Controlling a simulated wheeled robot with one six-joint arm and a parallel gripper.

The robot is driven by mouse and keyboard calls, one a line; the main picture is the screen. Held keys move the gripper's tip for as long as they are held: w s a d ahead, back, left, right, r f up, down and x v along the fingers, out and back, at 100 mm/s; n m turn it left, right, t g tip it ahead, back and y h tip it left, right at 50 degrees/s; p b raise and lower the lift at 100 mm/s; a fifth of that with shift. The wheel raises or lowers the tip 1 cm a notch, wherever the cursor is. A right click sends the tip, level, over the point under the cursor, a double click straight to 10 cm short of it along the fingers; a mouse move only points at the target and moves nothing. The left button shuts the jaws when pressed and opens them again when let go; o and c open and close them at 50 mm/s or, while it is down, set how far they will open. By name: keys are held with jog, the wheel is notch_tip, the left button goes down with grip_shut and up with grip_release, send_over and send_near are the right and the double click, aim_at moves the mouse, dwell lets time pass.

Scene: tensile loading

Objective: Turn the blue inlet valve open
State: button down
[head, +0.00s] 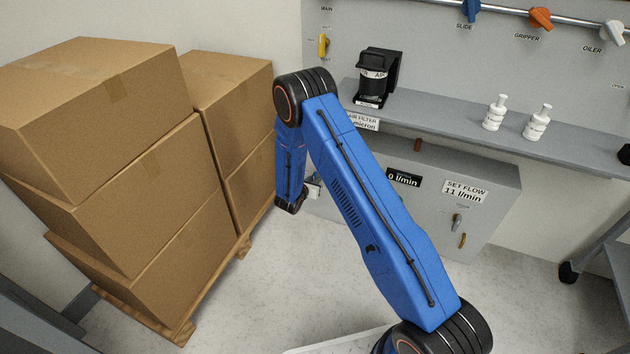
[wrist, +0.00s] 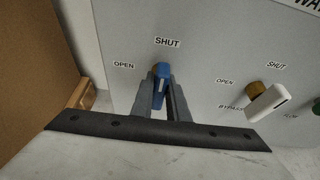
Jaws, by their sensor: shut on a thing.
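The blue inlet valve (wrist: 160,87) shows in the wrist view on a grey panel, with a SHUT label above it and an OPEN label to its left. Its blue handle stands nearly upright, towards SHUT. My gripper (wrist: 162,76) is shut on the handle, one grey finger on each side. In the head view my blue arm reaches down between the boxes and the grey cabinet; the inlet valve and my fingertips are hidden there.
Right of the inlet valve is a white bypass handle (wrist: 267,103), then a green knob (wrist: 317,107). Stacked cardboard boxes (head: 100,110) stand close on the left. Another blue valve (head: 469,10), labelled SLIDE, sits high up.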

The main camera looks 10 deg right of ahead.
jog(key=n+h, duration=0.1)
jog(key=n+g, duration=0.1)
jog(key=shift+w+a+f+n+h, duration=0.1)
jog(key=shift+a+n+h, duration=0.05)
jog(key=shift+n+h, duration=0.25)
jog(key=n+h, duration=0.1)
jog(key=n, duration=0.2)
jog(key=shift+a+f+g+h, duration=0.1)
jog(key=shift+g+h, duration=0.2)
jog(key=shift+h, duration=0.1)
jog(key=n+h, duration=0.2)
jog(key=n, duration=0.1)
jog(key=shift+w+f+n, duration=0.1)
jog(key=shift+f+n, duration=0.05)
jog(key=shift+n, duration=0.15)
jog(key=n+h, duration=0.1)
jog(key=n, duration=0.2)
jog(key=shift+a+n, duration=0.1)
jog(key=shift+n, duration=0.2)
jog(key=shift+f+h, duration=0.1)
jog(key=shift+h, duration=0.2)
jog(key=c, duration=1.7)
grip_release()
